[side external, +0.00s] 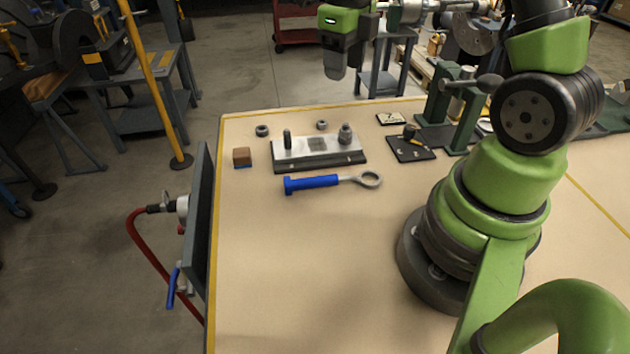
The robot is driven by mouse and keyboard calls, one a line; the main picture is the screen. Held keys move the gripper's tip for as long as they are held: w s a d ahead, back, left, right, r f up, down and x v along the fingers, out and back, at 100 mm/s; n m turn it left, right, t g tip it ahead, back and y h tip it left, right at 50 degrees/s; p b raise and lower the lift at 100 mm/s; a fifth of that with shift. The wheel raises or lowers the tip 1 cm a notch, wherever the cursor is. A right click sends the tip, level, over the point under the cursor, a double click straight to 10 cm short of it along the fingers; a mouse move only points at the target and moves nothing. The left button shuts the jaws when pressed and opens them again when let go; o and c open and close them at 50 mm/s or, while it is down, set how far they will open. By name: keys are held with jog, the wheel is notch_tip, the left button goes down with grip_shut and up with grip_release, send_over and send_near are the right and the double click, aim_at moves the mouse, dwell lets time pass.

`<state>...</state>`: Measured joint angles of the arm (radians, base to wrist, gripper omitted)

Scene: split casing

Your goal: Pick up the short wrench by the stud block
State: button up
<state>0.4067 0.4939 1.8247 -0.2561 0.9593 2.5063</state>
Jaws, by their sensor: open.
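The short wrench (312,183) lies flat on the table, with a blue handle to the left and a grey ring end to the right. It lies just in front of the stud block (288,155), a silver block on a dark base with upright studs. A nut-like piece sits on the block's right stud. My gripper (336,73) is high up behind the block, well away from the wrench. It is open, and nothing shows between its fingers, though they are small and dark here.
Two dark nuts (262,131) lie behind the block, and a small wooden block (242,157) stands left of it. A black plate (410,148) and green stands (464,120) are to the right. The table (300,270) is clear in front of the wrench.

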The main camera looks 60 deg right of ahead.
jog(key=s+a+f+n, duration=0.1)
jog(key=a+f+n, duration=0.7)
jog(key=a, duration=0.4)
jog(key=n, duration=0.1)
send_over(313, 178)
jog(key=f, duration=0.3)
jog(key=shift+a+f, duration=0.3)
jog(key=shift+d+f, duration=0.15)
jog(key=shift+f, duration=1.35)
jog(key=shift+d+f, duration=0.1)
jog(key=shift+f, duration=1.35)
grip_shut()
